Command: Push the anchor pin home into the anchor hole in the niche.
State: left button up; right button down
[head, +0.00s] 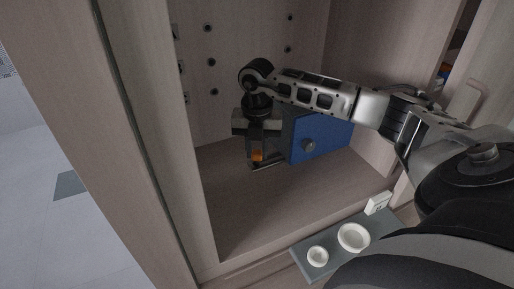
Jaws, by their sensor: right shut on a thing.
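My right gripper (258,158) reaches into the wooden niche (225,205) from the right and points down, near the back wall. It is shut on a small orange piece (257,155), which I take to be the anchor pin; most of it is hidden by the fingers. The gripper is just left of a blue safe-like box (325,137) with a round dark knob. I cannot make out which hole is the anchor hole, or whether the pin touches it. My left gripper is not in view.
The back wall has several dark round holes (210,62) and small fittings at its left edge. A grey tray (303,262) with two white round dishes (353,237) and a small white block (378,203) sits in front. The niche floor's front left is clear.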

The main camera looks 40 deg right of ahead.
jog(key=shift+s+f+b, duration=0.1)
jog(key=shift+f+b, duration=0.45)
jog(key=shift+f, duration=0.35)
jog(key=c, duration=1.1)
grip_release()
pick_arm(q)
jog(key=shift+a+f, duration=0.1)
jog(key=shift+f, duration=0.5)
pick_arm(e)
jog(key=shift+r, duration=0.1)
jog(key=shift+r, duration=0.5)
pick_arm(q)
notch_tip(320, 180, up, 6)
jog(key=p, duration=0.4)
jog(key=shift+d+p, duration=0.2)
jog(key=shift+p, duration=0.15)
pick_arm(e)
notch_tip(320, 180, up, 19)
